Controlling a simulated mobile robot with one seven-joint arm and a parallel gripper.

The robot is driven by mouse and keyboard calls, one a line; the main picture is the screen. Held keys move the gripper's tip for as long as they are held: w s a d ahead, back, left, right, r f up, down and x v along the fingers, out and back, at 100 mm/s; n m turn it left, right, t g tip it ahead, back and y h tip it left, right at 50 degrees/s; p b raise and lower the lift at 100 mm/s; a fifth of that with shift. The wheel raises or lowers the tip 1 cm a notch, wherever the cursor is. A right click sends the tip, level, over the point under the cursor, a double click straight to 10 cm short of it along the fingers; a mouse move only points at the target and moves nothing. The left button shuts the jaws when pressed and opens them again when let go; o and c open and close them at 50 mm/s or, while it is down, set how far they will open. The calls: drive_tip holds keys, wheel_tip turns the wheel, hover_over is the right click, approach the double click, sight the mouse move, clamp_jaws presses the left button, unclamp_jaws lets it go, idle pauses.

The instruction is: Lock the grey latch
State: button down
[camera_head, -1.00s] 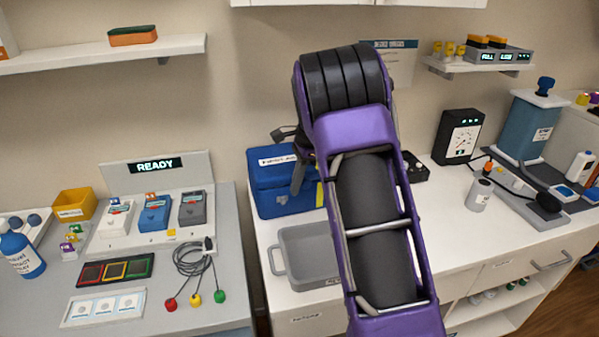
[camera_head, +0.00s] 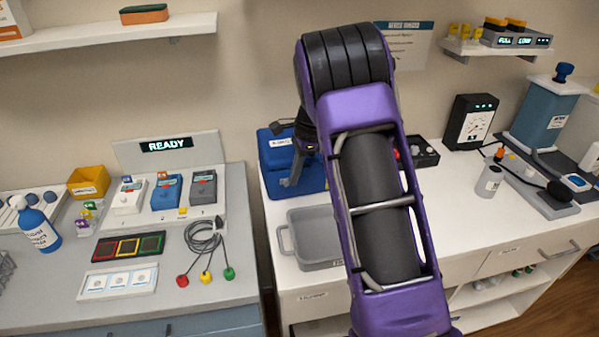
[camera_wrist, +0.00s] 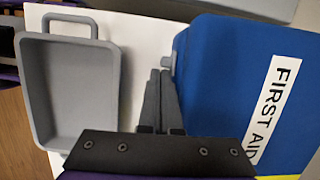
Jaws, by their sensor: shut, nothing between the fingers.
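A blue first-aid case (camera_head: 300,178) stands on the white counter, partly behind my arm. In the wrist view the case (camera_wrist: 225,75) fills the right side, with a white "FIRST AID" label. A small grey latch (camera_wrist: 168,62) sticks out from its near edge. My gripper (camera_wrist: 160,73) is shut and empty, with its fingertips right beside the latch. I cannot tell whether they touch it. In the head view my gripper (camera_head: 290,183) is in front of the case's left part, and the latch cannot be made out there.
A grey tray (camera_head: 290,256) with a handle sits on the counter in front of the case; it also shows in the wrist view (camera_wrist: 113,100). A black box with round buttons (camera_head: 428,158) is right of my arm. A bench with a READY panel (camera_head: 165,146) stands left across a gap.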

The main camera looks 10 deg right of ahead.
drive_tip(key=v, duration=1.7)
drive_tip(key=shift+r+p, duration=0.25)
drive_tip(key=shift+p, duration=0.2)
